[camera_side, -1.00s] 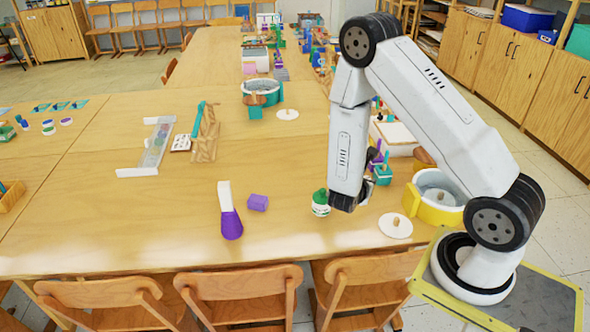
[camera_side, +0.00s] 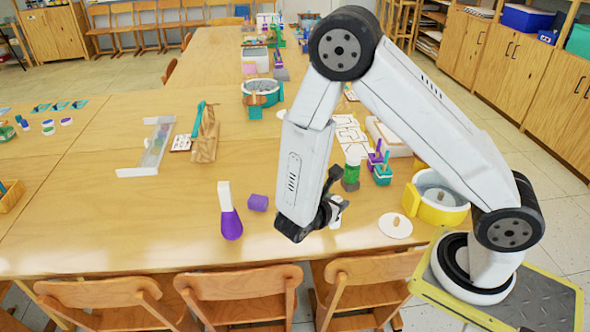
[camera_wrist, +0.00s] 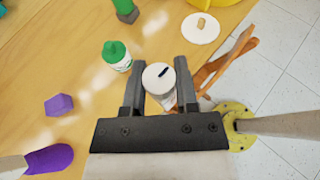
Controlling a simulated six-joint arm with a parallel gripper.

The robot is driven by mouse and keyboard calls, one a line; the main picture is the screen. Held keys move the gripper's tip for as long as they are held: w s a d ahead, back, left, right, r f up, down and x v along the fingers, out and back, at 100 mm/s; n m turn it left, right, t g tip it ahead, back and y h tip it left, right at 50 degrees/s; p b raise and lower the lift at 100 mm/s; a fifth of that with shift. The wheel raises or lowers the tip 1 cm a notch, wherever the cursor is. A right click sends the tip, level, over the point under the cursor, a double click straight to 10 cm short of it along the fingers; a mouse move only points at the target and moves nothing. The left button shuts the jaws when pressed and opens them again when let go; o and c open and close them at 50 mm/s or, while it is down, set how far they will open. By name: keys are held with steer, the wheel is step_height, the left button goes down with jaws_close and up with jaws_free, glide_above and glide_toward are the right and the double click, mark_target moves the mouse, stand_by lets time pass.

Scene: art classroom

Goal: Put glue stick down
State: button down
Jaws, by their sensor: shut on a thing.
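My gripper (camera_side: 330,208) hangs near the front edge of the table in the side view. In the wrist view my gripper (camera_wrist: 160,68) is shut on a white, round-topped thing (camera_wrist: 158,77) with a dark mark, seen end-on. It looks like the glue stick.
Chairs (camera_side: 240,295) line the front edge.

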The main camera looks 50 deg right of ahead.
steer(key=shift+s+a, duration=0.1)
steer(key=shift+a, duration=0.35)
steer(key=w+d+f, duration=0.2)
steer(key=w+f, duration=0.7)
steer(key=w, duration=0.4)
steer(key=shift+w+f, duration=0.15)
steer(key=shift+w, duration=0.05)
steer(key=shift+w+f, duration=0.2)
steer(key=shift+f, duration=1.6)
steer(key=shift+f, duration=0.2)
